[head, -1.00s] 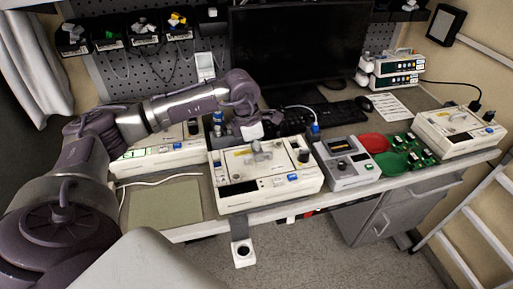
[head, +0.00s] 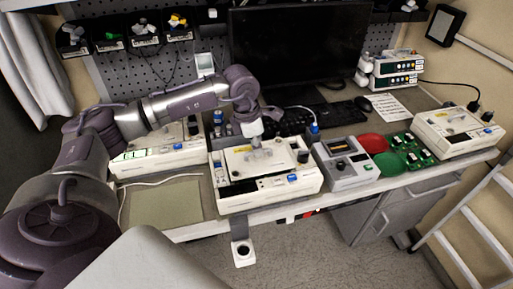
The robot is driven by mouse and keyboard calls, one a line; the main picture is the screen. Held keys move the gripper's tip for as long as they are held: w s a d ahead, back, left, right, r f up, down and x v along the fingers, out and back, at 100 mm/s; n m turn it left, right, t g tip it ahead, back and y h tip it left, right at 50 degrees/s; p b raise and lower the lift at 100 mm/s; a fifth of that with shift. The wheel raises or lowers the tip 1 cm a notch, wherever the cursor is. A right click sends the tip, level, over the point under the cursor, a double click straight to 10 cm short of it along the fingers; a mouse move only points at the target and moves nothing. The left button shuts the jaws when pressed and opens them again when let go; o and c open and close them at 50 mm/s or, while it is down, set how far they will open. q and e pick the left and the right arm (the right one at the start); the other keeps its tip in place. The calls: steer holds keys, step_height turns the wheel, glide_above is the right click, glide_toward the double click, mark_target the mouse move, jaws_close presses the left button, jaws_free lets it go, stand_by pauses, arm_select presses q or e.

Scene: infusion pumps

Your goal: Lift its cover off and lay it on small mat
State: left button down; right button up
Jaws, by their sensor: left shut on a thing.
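The middle infusion pump (head: 228,204) stands at the front of the bench. Its pale cover (head: 286,162), with a yellow label, shows at the top of the pump. My left gripper (head: 259,151) comes down from above and is shut on the cover near its middle; its fingertips are small here. The cover looks slightly raised and shifted on the pump, but the gap beneath it is hard to judge. The small mat (head: 165,204), flat and grey-green, lies left of the pump and is bare. My right gripper is not in view.
Another pump (head: 160,155) stands behind the mat, with a white cable along the mat's edge. Right of the middle pump are a grey device (head: 346,168), red (head: 371,143) and green dishes with circuit boards, and a further pump (head: 455,131). A monitor (head: 295,55) stands behind.

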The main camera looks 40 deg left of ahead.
arm_select(q)
steer(key=shift+r+p, duration=1.4)
steer(key=shift+r, duration=1.35)
steer(key=shift+d, duration=0.1)
